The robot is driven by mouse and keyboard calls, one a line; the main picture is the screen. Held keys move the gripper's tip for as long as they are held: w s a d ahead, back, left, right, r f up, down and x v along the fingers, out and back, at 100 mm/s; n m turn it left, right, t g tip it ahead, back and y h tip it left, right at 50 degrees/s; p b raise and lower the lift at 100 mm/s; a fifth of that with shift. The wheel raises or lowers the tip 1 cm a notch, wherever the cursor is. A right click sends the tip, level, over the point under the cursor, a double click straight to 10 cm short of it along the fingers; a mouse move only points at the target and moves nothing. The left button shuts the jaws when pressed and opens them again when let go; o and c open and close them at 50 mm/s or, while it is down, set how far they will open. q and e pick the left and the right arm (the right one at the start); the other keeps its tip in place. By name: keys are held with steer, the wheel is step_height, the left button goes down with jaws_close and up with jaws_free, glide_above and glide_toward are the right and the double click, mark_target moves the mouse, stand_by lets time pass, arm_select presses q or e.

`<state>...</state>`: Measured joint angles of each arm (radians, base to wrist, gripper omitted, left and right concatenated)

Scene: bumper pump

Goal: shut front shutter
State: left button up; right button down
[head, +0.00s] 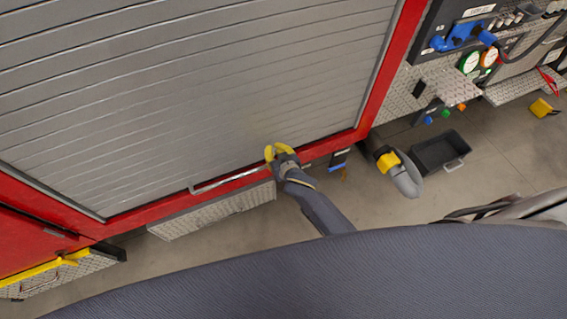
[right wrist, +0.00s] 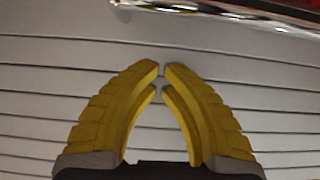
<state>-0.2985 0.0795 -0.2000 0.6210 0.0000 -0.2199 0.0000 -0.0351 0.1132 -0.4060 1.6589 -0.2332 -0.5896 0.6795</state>
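The front shutter (head: 200,90) is a grey slatted roller shutter in a red frame. Its slats cover the visible opening down to the red lower sill. A thin silver bar handle (head: 228,181) runs along its bottom edge. My right gripper (head: 275,151) has yellow fingers and is at the lower part of the shutter, by the handle's right end. In the right wrist view its fingertips (right wrist: 162,72) nearly meet, with only a sliver between them and nothing held. Slats (right wrist: 260,85) lie behind them, and a silver bar (right wrist: 215,12) crosses the top. My left gripper is not in view.
A pump panel with blue fittings (head: 465,35) is at upper right. A black tray (head: 440,152) and a grey hose piece with a yellow part (head: 388,161) are right of the shutter. Tread-plate steps (head: 215,212) jut out below the sill. Grey floor lies in front.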

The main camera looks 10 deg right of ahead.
steer(key=v, duration=0.9)
steer(key=s+d+f+n+g, duration=0.15)
steer(key=s+f, duration=0.25)
steer(key=f, duration=0.6)
steer(key=s+d+f+g, duration=0.2)
steer(key=s+f, duration=0.3)
steer(key=f, duration=0.4)
steer(key=s+d+f+n+g, duration=0.15)
steer(key=s+f, duration=0.25)
steer(key=f, duration=0.6)
steer(key=s+d+f+g, duration=0.2)
steer(key=s+f, duration=0.3)
steer(key=s, duration=0.5)
steer(key=s+d+f+g+h, duration=0.1)
steer(key=s+d+f, duration=0.3)
steer(key=s, duration=0.7)
steer(key=s+d+f+m+g+h, duration=0.1)
steer(key=s+d+f+g, duration=0.2)
steer(key=s+f, duration=0.5)
steer(key=s, duration=0.3)
steer(key=shift+f, duration=0.25)
